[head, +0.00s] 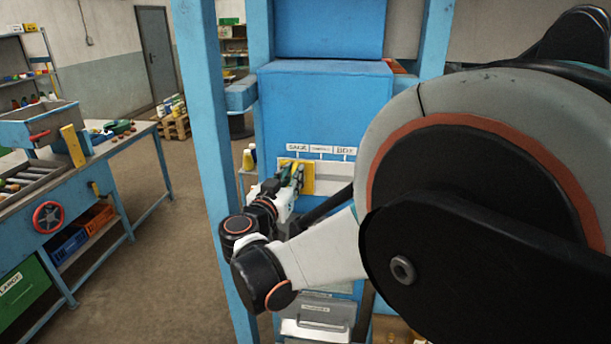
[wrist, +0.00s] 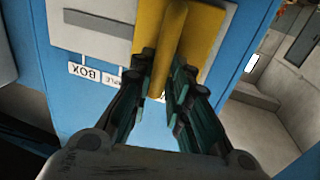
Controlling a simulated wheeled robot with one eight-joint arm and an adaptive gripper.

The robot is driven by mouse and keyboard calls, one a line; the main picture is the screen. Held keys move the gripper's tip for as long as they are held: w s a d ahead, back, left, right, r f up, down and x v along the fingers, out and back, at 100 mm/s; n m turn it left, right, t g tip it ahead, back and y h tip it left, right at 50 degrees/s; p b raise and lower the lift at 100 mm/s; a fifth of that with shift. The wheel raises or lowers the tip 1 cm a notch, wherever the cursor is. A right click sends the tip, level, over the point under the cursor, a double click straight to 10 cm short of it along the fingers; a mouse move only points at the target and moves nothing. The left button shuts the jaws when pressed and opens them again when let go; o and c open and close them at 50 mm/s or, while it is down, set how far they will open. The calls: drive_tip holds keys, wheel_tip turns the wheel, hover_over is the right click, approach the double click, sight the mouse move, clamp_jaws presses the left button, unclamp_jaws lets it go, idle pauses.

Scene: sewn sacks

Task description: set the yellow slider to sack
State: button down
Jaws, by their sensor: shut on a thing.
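The yellow slider (head: 308,179) is a yellow plate on a pale panel (head: 336,177) on the front of the blue machine. It stands at the left end of the panel, below the SACK label (head: 298,148). The middle label and the BOX label (head: 345,151) are to its right. My gripper (head: 290,174) reaches it from the front and hides part of it. In the wrist view, my gripper (wrist: 166,75) has one dark finger on each side of the slider's upright yellow handle (wrist: 172,30), shut on it. There the SACK label is hidden; the BOX label (wrist: 85,73) shows upside down.
A blue post (head: 204,150) stands close to the left of my forearm. A blue workbench (head: 75,180) with a red handwheel (head: 48,217) is at the left. Open floor lies between. A metal drawer (head: 318,312) is low on the machine.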

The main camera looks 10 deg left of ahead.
drive_tip(key=c, duration=1.6)
unclamp_jaws()
drive_tip(key=shift+a, duration=0.1)
drive_tip(key=v, duration=1.2)
